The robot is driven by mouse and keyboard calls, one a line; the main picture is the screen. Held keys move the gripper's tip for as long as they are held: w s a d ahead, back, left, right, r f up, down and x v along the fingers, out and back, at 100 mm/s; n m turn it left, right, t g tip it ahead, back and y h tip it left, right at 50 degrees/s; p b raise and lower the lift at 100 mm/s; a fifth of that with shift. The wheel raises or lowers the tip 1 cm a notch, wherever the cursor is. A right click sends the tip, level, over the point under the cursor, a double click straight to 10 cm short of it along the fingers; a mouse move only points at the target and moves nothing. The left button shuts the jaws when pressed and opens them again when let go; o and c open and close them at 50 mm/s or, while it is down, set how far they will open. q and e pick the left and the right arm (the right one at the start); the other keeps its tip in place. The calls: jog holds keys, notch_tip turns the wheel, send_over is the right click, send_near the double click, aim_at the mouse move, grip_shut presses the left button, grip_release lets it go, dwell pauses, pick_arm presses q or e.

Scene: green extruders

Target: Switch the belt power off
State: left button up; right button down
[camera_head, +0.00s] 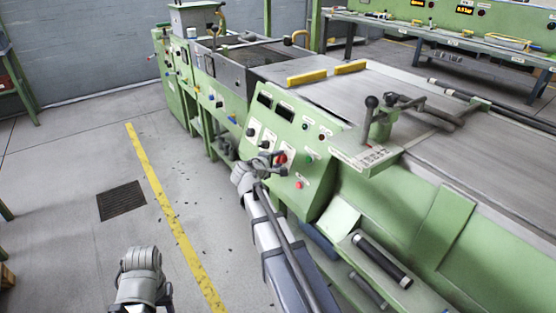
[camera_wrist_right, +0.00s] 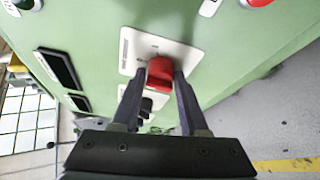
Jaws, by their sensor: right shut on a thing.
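A red rotary switch knob (camera_wrist_right: 160,73) sits on a white plate (camera_wrist_right: 188,58) on the green control panel. The head view shows the red knob (camera_head: 281,158) on the sloped panel face, partly covered by my gripper. My right gripper (camera_wrist_right: 165,80) is shut on the red knob, with one dark finger on each side of it.
Other black knobs (camera_head: 252,132), two dark displays (camera_head: 264,99) and small coloured buttons (camera_head: 299,184) are close around the switch. A lever with a black ball (camera_head: 371,102) stands to the right. The floor left of the machine is clear, with a yellow line (camera_head: 165,205).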

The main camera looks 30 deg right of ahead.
jog(key=shift+c, duration=2.3)
grip_release()
jog(key=shift+a, duration=0.1)
jog(key=p+v, duration=0.3)
jog(key=v, duration=0.4)
jog(key=shift+s+a, duration=0.2)
jog(key=shift+a, duration=0.1)
